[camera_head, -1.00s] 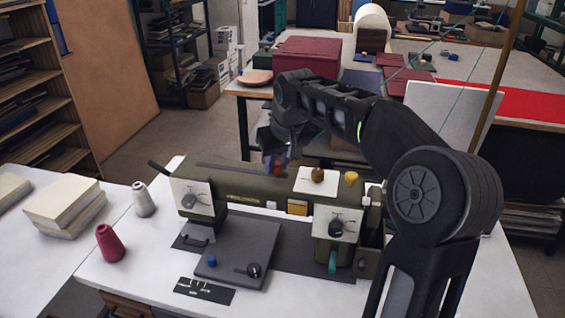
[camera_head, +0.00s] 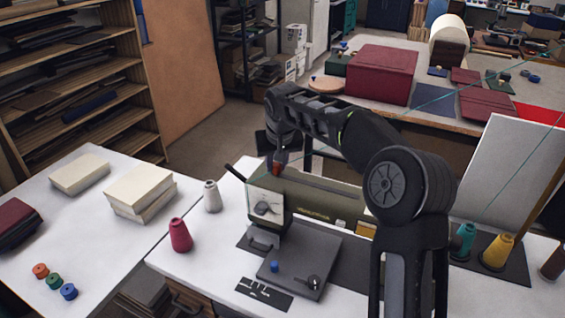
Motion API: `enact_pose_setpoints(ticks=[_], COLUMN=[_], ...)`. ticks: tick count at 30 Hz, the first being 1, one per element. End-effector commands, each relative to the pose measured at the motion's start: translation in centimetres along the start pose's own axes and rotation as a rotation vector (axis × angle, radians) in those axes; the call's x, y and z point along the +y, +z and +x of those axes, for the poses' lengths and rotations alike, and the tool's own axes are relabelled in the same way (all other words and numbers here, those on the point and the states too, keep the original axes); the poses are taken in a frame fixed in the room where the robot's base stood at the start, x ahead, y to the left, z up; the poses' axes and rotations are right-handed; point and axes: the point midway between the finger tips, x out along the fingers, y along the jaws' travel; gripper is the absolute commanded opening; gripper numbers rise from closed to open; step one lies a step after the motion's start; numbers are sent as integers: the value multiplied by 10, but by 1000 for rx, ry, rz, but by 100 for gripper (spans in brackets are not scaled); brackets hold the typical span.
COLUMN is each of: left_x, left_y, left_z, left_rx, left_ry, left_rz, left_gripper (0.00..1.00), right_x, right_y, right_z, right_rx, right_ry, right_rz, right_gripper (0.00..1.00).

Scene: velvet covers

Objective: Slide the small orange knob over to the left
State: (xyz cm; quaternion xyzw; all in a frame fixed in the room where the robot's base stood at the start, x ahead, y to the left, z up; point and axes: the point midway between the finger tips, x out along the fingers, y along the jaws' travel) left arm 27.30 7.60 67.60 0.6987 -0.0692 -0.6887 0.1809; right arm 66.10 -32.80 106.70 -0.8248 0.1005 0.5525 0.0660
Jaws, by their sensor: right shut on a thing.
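The small orange knob (camera_head: 276,170) shows as a red-orange bit at the top of the olive-green machine (camera_head: 318,198), near the machine's left end. My right gripper (camera_head: 277,161) points down from above and is shut on the knob, whose upper part it hides. My right arm reaches in from the right and covers the right part of the machine. My left gripper is not in view.
A dial plate (camera_head: 266,206) is on the machine's left front. A pink thread cone (camera_head: 180,235) and a pale cone (camera_head: 212,196) stand to the left. Teal (camera_head: 463,240) and yellow (camera_head: 498,252) cones stand right. Cream blocks (camera_head: 140,190) lie on the left table.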

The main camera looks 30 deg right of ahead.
Motion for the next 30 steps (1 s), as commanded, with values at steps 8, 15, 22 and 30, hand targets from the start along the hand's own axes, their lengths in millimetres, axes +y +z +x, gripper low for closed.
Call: enact_pose_setpoints(ticks=[8,15,22,30], left_x=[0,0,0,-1], left_y=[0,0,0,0], left_z=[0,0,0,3], left_rx=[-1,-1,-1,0], left_ry=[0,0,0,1], left_rz=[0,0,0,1], left_gripper=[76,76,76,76], right_x=[-2,-2,-1,-1], right_y=[-2,-2,-1,-1], right_z=[-1,-1,0,-11], right_rx=[8,6,4,5], right_ry=[-4,-3,-3,-2], right_rz=[1,0,0,0], right_gripper=[0,39,45,45])
